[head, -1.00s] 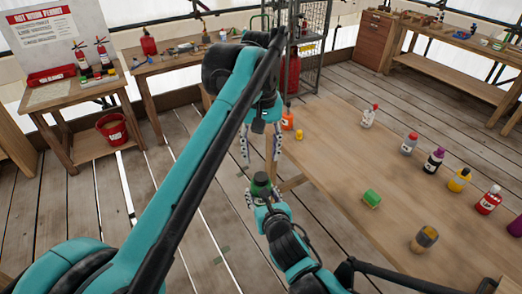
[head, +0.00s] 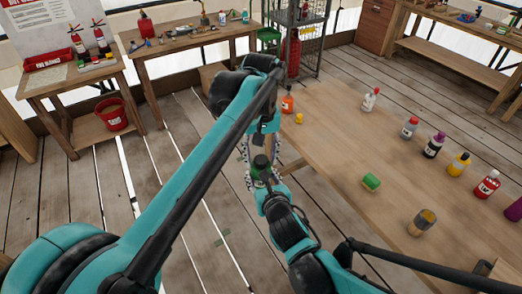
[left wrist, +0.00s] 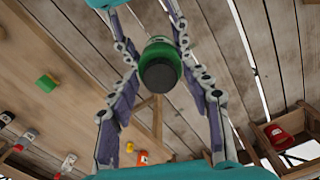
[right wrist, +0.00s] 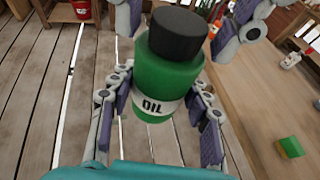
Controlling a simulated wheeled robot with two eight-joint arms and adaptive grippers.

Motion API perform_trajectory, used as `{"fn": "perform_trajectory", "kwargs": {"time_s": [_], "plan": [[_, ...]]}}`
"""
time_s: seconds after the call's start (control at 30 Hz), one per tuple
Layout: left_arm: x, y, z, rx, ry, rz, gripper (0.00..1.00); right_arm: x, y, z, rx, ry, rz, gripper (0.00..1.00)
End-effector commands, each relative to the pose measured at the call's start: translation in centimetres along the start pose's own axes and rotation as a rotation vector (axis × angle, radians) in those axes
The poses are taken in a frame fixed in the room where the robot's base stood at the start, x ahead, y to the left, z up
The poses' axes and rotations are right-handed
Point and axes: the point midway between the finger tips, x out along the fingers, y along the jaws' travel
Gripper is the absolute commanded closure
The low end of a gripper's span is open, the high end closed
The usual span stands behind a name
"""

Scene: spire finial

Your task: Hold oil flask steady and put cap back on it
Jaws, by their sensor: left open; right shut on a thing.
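The oil flask (right wrist: 168,82) is a green bottle with a white OIL label, upright in the right wrist view. My right gripper (right wrist: 160,105) is shut on its body, off the side of the table. A black cylindrical cap (right wrist: 178,35) sits on the flask's top; I cannot tell whether it is fully seated. My left gripper (head: 261,150) is open just above the flask in the head view. In the left wrist view its fingers stand on either side of the black cap (left wrist: 158,74), apparently apart from it. In the head view the arms partly hide the flask.
The wooden table (head: 335,150) is to the right. It holds a green-and-yellow block (head: 371,182), a dark-topped jar (head: 422,222), a red bottle (head: 487,184) and several other bottles. A red bucket (head: 111,114) stands on a shelf at left. Plank floor is open below the grippers.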

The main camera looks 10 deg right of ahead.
Motion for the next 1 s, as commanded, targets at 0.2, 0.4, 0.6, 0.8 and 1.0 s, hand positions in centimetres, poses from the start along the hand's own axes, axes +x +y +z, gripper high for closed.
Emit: {"fn": "perform_trajectory", "kwargs": {"time_s": [0.2, 0.4, 0.6, 0.8, 1.0], "plan": [[-0.01, 0.01, -0.01, 0.0, 0.0, 0.0, 0.56, 0.0, 0.0, 0.02, 0.0, 0.0, 0.0, 1.0], [-0.02, 0.01, -0.01, 0.0, 0.0, 0.0, 1.0, 0.0, 0.01, 0.02, 0.0, 0.0, 0.0, 1.0], [-0.02, 0.01, -0.01, 0.032, 0.0, 0.0, 1.0, 0.0, 0.01, 0.02, 0.0, 0.0, 0.0, 1.0], [0.0, 0.01, -0.01, 0.346, 0.0, 0.0, 1.0, 0.0, 0.01, 0.02, 0.0, -0.001, 0.0, 1.0], [0.01, 0.01, -0.02, 0.455, 0.0, 0.0, 1.0, 0.0, 0.01, 0.02, 0.0, 0.0, 0.0, 1.0]]}}
